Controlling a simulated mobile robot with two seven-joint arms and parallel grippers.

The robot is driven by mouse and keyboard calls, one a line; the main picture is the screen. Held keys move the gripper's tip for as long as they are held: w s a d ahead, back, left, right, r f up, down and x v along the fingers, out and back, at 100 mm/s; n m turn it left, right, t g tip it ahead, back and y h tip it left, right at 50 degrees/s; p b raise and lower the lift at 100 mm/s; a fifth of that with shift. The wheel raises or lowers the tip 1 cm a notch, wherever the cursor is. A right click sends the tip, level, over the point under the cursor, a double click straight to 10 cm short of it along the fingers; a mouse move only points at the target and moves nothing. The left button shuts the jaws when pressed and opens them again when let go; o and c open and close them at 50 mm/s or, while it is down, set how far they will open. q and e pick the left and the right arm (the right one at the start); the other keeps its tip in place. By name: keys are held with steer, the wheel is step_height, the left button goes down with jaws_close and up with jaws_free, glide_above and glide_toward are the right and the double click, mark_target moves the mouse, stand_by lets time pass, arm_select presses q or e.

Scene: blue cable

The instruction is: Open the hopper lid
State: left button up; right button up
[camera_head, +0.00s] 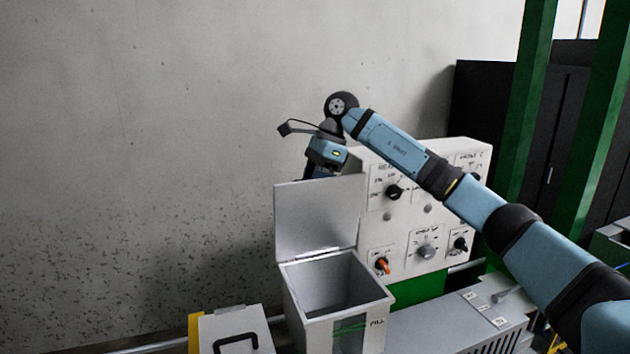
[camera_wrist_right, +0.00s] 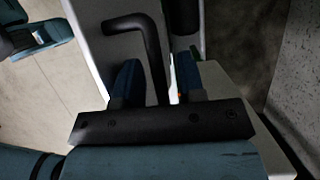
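The hopper (camera_head: 373,303), a light grey box labelled "FILL", stands at the lower middle of the head view. Its lid (camera_head: 318,215) stands upright at the back edge, and the hopper's inside shows. My right gripper (camera_head: 318,172) is at the lid's top edge, its fingers mostly hidden behind the lid. In the right wrist view, the gripper's two blue fingers (camera_wrist_right: 158,78) are apart. A black bent handle (camera_wrist_right: 135,24) on the pale lid surface lies between them, with a bright gap beside the right finger. My left gripper is not in view.
A white control panel (camera_head: 405,215) with several knobs stands right behind the hopper, under my right arm. A white box with a black handle (camera_head: 236,340) is at the lower left. A grey vented unit (camera_head: 455,328) lies to the right. Open wall space is at left.

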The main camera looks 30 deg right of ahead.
steer(key=b+v, duration=0.2)
steer(key=v, duration=1.1)
steer(key=shift+r, duration=0.45)
steer(key=shift+s, duration=0.1)
